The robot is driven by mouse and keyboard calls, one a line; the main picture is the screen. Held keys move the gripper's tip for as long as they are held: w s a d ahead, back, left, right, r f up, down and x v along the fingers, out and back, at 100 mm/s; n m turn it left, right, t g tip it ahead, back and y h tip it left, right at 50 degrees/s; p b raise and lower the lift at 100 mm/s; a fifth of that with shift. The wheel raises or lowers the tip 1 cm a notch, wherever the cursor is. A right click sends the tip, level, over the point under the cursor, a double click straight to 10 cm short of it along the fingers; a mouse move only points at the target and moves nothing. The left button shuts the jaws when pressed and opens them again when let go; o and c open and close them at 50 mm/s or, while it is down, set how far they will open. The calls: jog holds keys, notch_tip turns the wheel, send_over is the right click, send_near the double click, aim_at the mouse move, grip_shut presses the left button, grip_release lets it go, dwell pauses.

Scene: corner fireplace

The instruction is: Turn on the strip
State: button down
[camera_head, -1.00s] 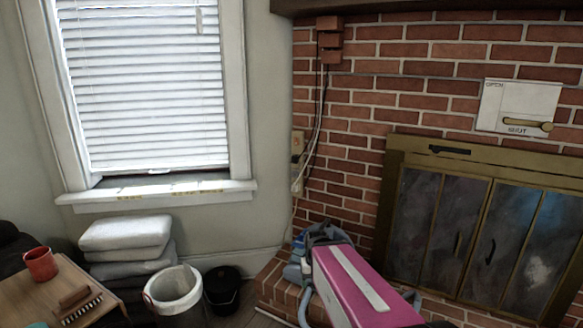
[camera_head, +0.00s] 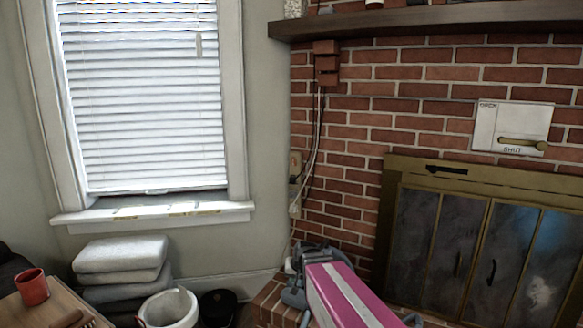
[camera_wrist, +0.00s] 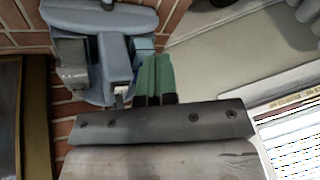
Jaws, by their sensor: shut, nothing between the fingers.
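No strip can be told for certain. In the head view a small beige plate (camera_head: 296,165) with a dark plug or switch sits on the wall edge beside the bricks. A pale cord runs past it, with a small whitish piece (camera_head: 295,209) below. A red-brown box (camera_head: 326,62) is fixed higher on the bricks, with cords hanging from it. My gripper shows only in the wrist view, as two green fingers (camera_wrist: 155,72) held together, empty. The plate and the red-brown box do not show there; my gripper may hide them.
A white bin (camera_head: 170,310), dark bucket (camera_head: 217,308) and stacked cushions (camera_head: 122,258) stand under the window. The mantel (camera_head: 430,20) juts out above.

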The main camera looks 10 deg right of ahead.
aim_at(293, 160)
jog(key=w+a+r+m+t+y, duration=0.1)
jog(key=w+a+r+t, duration=0.15)
jog(key=w, duration=0.45)
jog(key=w+a+r+m+t, duration=0.1)
jog(key=w+a+r+t, duration=0.1)
jog(key=w+r+t, duration=0.3)
jog(key=w+d+r+m+t+h, duration=0.1)
jog(key=w+r+m+t+h, duration=0.3)
jog(key=w+r+m+h, duration=1)
jog(key=shift+w+d+r+m+h, duration=0.3)
jog(key=shift+w+r+m+h, duration=0.1)
jog(key=shift+w+r+m, duration=3.95)
jog(key=shift+s+r+n, duration=0.25)
jog(key=shift+n, duration=0.1)
jog(key=shift+w, duration=0.1)
jog(key=x, duration=1.2)
jog(key=shift+w+d, duration=0.25)
jog(key=shift+w, duration=0.05)
jog(key=shift+w+d+r, duration=0.15)
jog(key=shift+w+d, duration=0.25)
jog(key=shift+w, duration=0.05)
